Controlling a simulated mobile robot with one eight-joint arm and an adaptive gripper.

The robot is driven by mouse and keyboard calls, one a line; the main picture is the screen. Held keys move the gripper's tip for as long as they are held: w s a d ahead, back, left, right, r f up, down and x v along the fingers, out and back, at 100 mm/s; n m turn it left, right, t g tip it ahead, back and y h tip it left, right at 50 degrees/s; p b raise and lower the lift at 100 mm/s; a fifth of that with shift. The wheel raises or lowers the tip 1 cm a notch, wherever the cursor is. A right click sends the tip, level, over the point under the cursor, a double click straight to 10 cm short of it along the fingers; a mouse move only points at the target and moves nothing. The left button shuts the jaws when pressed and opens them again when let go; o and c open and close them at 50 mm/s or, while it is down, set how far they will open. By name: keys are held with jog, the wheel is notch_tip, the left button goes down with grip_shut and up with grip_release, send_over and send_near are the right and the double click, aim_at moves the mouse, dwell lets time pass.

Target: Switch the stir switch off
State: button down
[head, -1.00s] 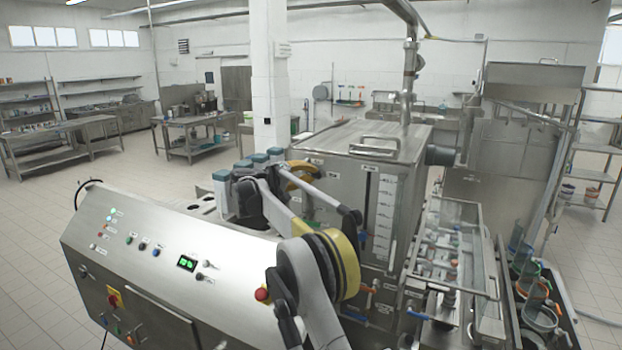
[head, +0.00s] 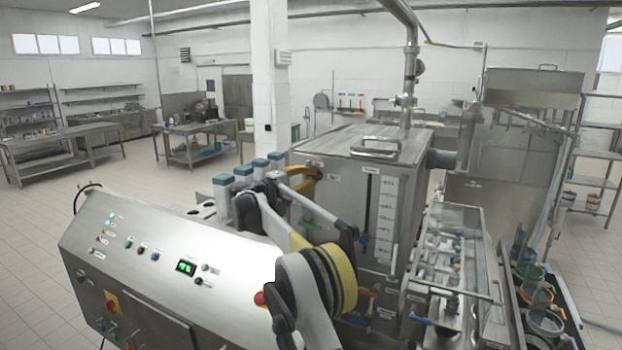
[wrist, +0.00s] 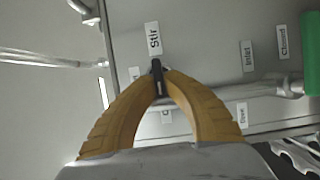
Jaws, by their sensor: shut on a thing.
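The stir switch (wrist: 157,69) is a small black lever just below the white "Stir" label (wrist: 153,38) on the grey metal panel, seen in the wrist view. My gripper (wrist: 160,76) has its yellow fingers closed around the lever, one on each side. Whether the lever is in its on or off position cannot be told. In the head view my gripper (head: 312,180) is at the left side of the steel tank (head: 336,187). The switch is hidden there behind my arm and gripper.
Labels "Inlet" (wrist: 247,55) and "Closed" (wrist: 282,42) lie right of the switch, above a metal pipe (wrist: 262,90) with a green part (wrist: 311,50). A control cabinet (head: 150,230) stands front left. Blue-capped posts (head: 222,180) stand close beside my arm.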

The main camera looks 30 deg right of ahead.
jog(key=c, duration=1.5)
grip_release()
jog(key=shift+d, duration=0.1)
jog(key=v, duration=1.2)
jog(key=shift+s, duration=0.1)
